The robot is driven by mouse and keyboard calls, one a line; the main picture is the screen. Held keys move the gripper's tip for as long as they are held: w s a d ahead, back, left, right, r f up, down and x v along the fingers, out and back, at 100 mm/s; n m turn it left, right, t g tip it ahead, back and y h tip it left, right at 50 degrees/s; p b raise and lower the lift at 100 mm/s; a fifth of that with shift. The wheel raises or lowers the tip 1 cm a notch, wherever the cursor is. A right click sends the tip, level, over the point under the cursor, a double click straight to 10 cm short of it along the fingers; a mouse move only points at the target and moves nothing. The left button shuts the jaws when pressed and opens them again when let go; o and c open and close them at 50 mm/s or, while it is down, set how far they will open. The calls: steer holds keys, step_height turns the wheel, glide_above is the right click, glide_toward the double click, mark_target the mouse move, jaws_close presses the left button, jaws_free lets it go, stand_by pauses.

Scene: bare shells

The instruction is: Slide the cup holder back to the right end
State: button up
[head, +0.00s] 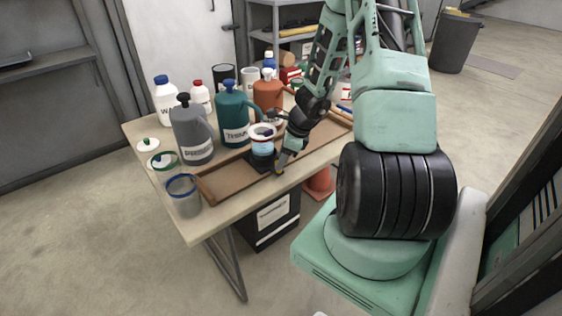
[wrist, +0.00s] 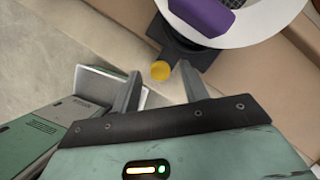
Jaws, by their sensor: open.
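The cup holder (head: 258,164) is a dark sliding block on a long brown wooden track (head: 228,180), left of the track's middle. A white and light-blue cup (head: 262,146) sits in it. In the wrist view the dark holder (wrist: 187,48) has an arm ending in a round yellow knob (wrist: 161,70). A white rim with something purple inside shows above it. My gripper (wrist: 162,84) is open, with its fingers on either side of the knob and visible gaps to it. In the head view my gripper (head: 282,161) is at the holder's front right side.
A grey jug (head: 192,135) and a teal jug (head: 232,118) stand behind the track, with an orange jug (head: 268,92) farther right. A clear blue-rimmed glass (head: 184,197) stands by the track's left end. The track right of my gripper is partly hidden by my arm.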

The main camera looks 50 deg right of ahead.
steer(key=shift+w+a+f, duration=0.1)
steer(key=shift+w+f, duration=0.05)
steer(key=shift+f, duration=0.3)
